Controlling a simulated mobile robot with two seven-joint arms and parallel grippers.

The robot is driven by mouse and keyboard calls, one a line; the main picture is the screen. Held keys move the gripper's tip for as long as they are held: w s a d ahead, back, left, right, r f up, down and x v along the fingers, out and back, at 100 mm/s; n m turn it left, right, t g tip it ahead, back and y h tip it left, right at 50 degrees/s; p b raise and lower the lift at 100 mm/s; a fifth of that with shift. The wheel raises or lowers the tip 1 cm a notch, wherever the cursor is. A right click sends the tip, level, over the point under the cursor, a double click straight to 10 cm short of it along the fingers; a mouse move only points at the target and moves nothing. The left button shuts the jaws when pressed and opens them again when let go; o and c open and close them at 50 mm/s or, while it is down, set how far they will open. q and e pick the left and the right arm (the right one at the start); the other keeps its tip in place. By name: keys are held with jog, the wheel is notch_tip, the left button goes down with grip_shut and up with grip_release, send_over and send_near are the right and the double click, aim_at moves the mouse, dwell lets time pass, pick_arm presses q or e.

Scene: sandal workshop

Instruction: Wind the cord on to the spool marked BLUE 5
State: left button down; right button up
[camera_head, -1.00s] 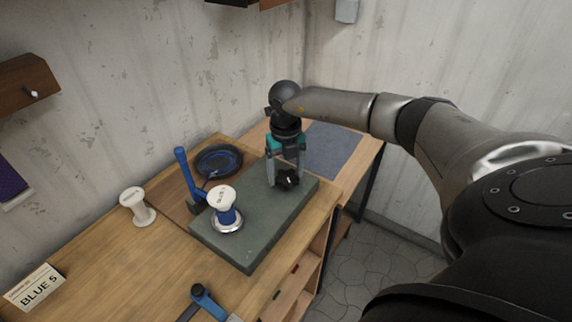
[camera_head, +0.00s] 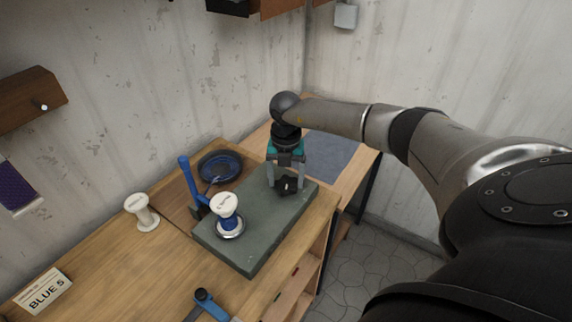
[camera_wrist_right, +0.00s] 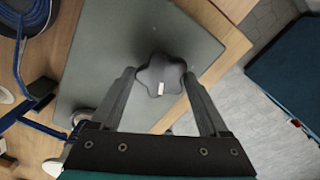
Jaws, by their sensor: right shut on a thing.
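A white spool (camera_head: 225,204) with blue cord around its middle stands upright on a round metal disc (camera_head: 230,233), on a grey-green slab (camera_head: 262,222). Its top label is too small to read surely. A card reading BLUE 5 (camera_head: 45,292) stands at the left. A coil of dark blue cord (camera_head: 220,166) lies behind, beside a blue upright lever (camera_head: 188,178). My right gripper (camera_head: 286,184) is shut on a black star-shaped knob (camera_wrist_right: 160,74) at the slab's far end, its fingers on either side. My left gripper is out of view.
Another white spool (camera_head: 142,212), seemingly bare, stands left on the wooden bench (camera_head: 105,257). A blue-handled tool (camera_head: 207,302) lies at the front edge. A grey mat (camera_head: 330,153) covers the bench beyond my right gripper. Shelves hang on the wall.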

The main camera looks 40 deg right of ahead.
aim_at(286, 182)
jog(key=shift+w+d+r, duration=0.1)
jog(key=o, duration=1.2)
jog(key=shift+o, duration=0.2)
notch_tip(286, 182, up, 15)
jog(key=shift+r, duration=0.1)
